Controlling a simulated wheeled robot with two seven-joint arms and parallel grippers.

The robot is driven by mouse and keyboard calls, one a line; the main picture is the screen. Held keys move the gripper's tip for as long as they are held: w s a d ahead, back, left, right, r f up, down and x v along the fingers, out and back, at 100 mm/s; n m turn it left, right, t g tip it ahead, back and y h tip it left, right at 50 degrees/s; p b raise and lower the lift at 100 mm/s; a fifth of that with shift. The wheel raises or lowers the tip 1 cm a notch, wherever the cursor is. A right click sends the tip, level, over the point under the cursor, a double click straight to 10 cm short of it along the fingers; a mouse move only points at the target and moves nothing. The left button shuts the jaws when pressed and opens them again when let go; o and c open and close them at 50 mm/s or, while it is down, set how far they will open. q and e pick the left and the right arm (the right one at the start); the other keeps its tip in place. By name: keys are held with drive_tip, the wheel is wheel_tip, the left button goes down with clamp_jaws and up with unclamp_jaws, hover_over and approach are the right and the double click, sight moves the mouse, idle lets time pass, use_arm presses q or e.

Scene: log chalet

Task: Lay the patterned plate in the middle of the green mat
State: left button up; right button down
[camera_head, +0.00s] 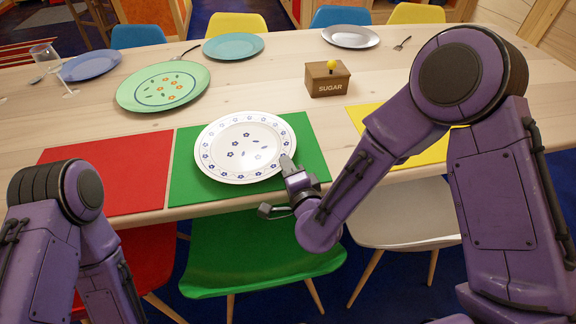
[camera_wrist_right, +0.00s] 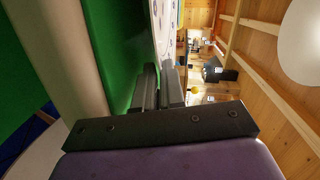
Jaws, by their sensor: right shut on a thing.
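My right gripper (camera_head: 288,164) is shut on the plate's near right rim. In the right wrist view the fingers (camera_wrist_right: 158,88) close at the plate's edge (camera_wrist_right: 163,28), with the mat (camera_wrist_right: 120,40) beside it. I cannot tell whether the plate touches the mat. My left arm shows at the lower left; its gripper is out of view.
A red mat (camera_head: 105,180) lies to the left and a yellow mat (camera_head: 425,150) to the right. Chairs line the table's near edge.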

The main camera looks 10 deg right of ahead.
drive_tip(key=shift+f+b, duration=0.4)
drive_tip(key=c, duration=1.1)
unclamp_jaws()
drive_tip(key=shift+c, duration=0.2)
drive_tip(key=shift+s, duration=0.1)
